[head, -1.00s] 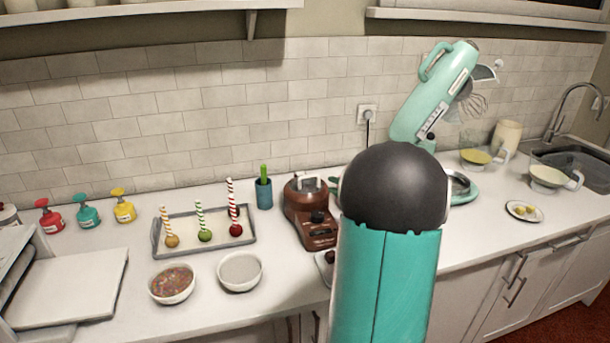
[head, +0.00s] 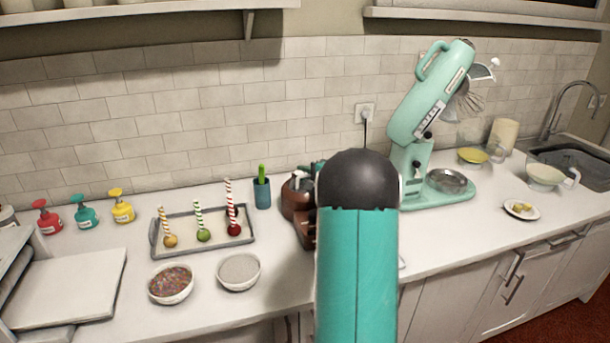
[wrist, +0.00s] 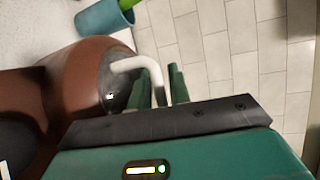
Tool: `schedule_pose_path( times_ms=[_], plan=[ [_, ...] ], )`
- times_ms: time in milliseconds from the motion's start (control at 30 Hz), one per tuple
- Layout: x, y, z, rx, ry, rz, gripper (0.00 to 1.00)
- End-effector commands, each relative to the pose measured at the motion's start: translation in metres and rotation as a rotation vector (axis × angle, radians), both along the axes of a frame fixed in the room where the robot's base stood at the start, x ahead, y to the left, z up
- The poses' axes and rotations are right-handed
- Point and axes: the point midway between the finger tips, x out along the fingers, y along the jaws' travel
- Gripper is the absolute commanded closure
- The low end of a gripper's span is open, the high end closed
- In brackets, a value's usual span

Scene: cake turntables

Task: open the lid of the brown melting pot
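The brown melting pot (head: 294,201) stands on the counter, partly hidden behind my arm in the head view. In the wrist view its rounded brown body (wrist: 83,75) fills the left side. Its dark lid (wrist: 116,88) lies on top and looks closed. A white bent handle (wrist: 124,65) rises from the lid. My gripper (wrist: 162,70) shows two green fingers set apart beside the lid, with part of the handle running between them. I cannot tell whether they touch it. In the head view my gripper is hidden behind my arm.
A tray (head: 180,247) with striped-stick treats and two bowls (head: 171,284) (head: 238,271) are to the left. A mint stand mixer (head: 433,100) stands close on the right. The tiled wall is behind.

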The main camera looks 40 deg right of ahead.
Motion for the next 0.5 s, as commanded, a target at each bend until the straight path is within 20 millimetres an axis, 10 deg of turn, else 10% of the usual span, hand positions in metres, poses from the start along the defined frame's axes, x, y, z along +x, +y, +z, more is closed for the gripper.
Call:
schedule_pose_path(
  times_ms=[167, 500],
  plan=[
    [-0.0003, 0.0000, 0.0000, 0.000, 0.000, 0.000, 0.99],
    [-0.0004, -0.0002, 0.0008, 0.002, 0.006, 0.000, 1.00]
  ],
)
